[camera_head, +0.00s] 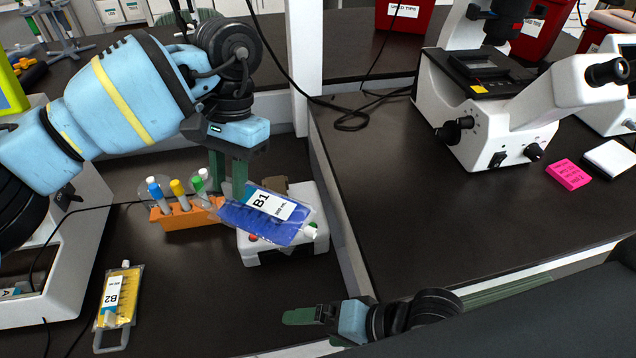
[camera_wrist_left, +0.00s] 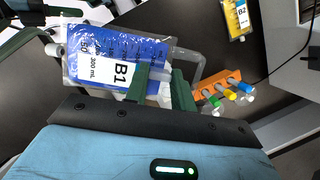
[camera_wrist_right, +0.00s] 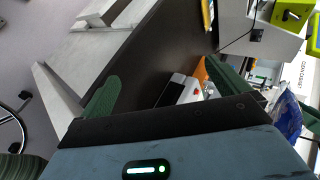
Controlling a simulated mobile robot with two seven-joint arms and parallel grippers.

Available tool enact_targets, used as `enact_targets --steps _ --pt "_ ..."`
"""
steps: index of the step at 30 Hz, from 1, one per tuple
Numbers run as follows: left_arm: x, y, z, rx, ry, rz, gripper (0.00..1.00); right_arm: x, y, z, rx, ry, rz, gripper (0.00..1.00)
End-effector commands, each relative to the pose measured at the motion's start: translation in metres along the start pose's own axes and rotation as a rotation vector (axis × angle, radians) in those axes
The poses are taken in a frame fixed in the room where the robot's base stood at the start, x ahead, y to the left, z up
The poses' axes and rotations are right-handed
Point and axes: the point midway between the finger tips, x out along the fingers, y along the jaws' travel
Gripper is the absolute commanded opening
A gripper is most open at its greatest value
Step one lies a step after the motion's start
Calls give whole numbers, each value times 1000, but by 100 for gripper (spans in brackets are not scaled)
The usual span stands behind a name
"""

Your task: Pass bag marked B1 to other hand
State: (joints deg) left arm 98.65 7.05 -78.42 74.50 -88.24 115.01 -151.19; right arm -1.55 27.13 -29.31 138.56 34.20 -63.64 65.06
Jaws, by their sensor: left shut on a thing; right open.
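The bag marked B1 (camera_head: 250,222), clear with blue liquid and a white label, hangs tilted from my left gripper (camera_head: 232,185). In the left wrist view the bag (camera_wrist_left: 88,42) lies against the green fingers of my left gripper (camera_wrist_left: 165,85), which are shut on it near its labelled end. My right gripper (camera_head: 300,317) is low in the head view, to the right of and nearer than the bag, apart from it. In the right wrist view its fingers (camera_wrist_right: 160,88) are spread and empty, and part of the blue bag (camera_wrist_right: 288,114) shows at the right edge.
A yellow bag marked B2 (camera_head: 120,295) lies on the dark bench at left. An orange rack (camera_head: 185,218) with capped tubes and a small white device (camera_head: 262,250) stand beneath and behind bag B1. A white divider (camera_head: 338,215) runs along the bench, with a microscope (camera_head: 480,125) beyond it.

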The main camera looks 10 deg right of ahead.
Motion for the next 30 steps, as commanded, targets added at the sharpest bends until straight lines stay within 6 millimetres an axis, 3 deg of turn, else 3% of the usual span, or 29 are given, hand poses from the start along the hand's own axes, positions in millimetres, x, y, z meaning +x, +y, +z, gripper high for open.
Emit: enact_targets --steps 1,5,12,21,30 --pt "-1 0 0 0 1 0 0 4 -18 0 8 -48 -24 100" --pt "-1 0 0 0 1 0 0 7 -57 12 15 -210 -65 100" --pt "-1 0 0 0 1 0 0 -8 -123 41 -67 -515 -110 100" --pt "-1 0 0 0 1 0 0 -40 -168 66 -273 -751 -119 100" --pt "-1 0 0 0 1 0 0 -36 -187 41 -715 -525 -197 100"
